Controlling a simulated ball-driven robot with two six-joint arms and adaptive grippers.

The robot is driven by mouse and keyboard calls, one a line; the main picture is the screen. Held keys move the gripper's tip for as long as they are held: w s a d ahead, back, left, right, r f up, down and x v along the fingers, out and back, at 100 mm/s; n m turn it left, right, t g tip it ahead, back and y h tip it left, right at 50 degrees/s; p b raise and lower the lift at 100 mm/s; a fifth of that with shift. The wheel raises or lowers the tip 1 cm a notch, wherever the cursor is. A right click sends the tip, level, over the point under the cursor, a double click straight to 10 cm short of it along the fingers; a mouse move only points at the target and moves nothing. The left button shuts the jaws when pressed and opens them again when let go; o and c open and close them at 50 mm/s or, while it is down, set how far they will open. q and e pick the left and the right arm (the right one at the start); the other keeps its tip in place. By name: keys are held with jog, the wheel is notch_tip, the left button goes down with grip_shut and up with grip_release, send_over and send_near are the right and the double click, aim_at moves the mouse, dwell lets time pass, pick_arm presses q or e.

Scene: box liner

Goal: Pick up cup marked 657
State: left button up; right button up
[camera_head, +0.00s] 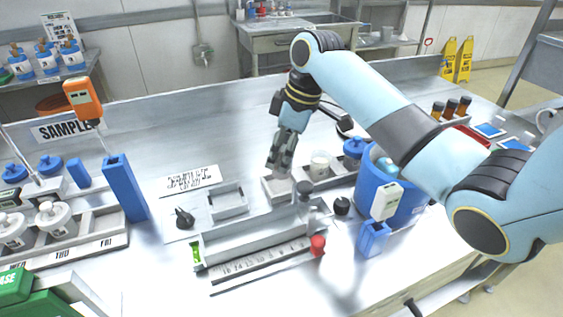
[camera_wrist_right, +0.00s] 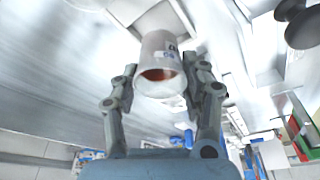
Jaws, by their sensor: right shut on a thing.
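My right gripper (camera_head: 279,165) reaches down over a grey tray (camera_head: 268,198) at the middle of the bench. In the right wrist view its fingers are closed on both sides of a white cup (camera_wrist_right: 160,68). This cup has a brown-orange inside and a small label with dark marks too blurred to read. In the head view the held cup is mostly hidden by the fingers, and I cannot tell whether it still touches the tray. Another white cup (camera_head: 320,163) stands in the compartment to the right. My left gripper is not in view.
A blue bucket (camera_head: 376,192) stands close on the right. In front lies a grey channel with a ruler (camera_head: 258,262) and a red knob (camera_head: 317,244). A small grey tray (camera_head: 228,202) and a black knob (camera_head: 184,217) are to the left. The bench behind is clear.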

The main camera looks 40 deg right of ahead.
jog(key=s+d+r, duration=0.5)
jog(key=s+r, duration=0.2)
jog(key=s, duration=0.3)
jog(key=shift+s, duration=0.25)
dwell(0.4)
